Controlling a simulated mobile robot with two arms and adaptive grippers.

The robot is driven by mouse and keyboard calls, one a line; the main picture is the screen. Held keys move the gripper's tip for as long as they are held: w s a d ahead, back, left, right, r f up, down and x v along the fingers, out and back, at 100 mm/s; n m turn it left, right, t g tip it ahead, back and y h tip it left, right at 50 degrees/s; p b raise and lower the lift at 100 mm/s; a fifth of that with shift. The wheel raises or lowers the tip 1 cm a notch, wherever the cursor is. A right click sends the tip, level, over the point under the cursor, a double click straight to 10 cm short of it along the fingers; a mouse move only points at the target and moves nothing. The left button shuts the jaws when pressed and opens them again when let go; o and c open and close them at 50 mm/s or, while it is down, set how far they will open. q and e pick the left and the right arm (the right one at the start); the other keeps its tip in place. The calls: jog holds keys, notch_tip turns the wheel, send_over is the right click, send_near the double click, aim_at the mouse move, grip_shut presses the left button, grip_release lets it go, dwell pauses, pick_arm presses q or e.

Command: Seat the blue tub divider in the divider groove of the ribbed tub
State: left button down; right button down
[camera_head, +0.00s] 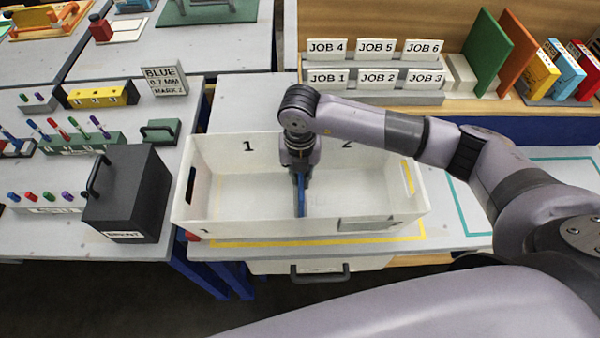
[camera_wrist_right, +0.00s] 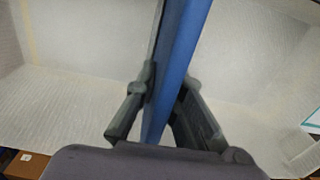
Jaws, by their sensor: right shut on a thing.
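The white tub (camera_head: 205,216) stands on the table, with "1" marked on its left half and "2" on its right half. The blue divider (camera_head: 301,197) is inside the tub near its middle, seen nearly edge-on and upright. My right gripper (camera_head: 300,172) is over the tub, pointing down, and shut on the divider's top edge. In the right wrist view the blue divider (camera_wrist_right: 178,65) runs between the two fingers (camera_wrist_right: 160,105). The groove is hidden, and I cannot tell whether the divider's lower edge sits in it. My left gripper is not in view.
A dark box (camera_head: 125,200) with a handle stands left of the tub. Behind the tub are JOB-labelled blocks (camera_head: 375,78) and upright coloured boards (camera_head: 488,52). A yellow outline (camera_head: 320,242) lies under the tub. A teal-outlined area (camera_head: 560,172) at right looks clear beyond my arm.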

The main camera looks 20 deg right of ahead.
jog(key=shift+f, duration=0.15)
jog(key=c, duration=1.7)
grip_release()
jog(key=shift+r, duration=0.3)
notch_tip(320, 180, up, 11)
jog(key=b, duration=0.3)
jog(key=shift+f, duration=0.15)
jog(key=shift+r, duration=0.55)
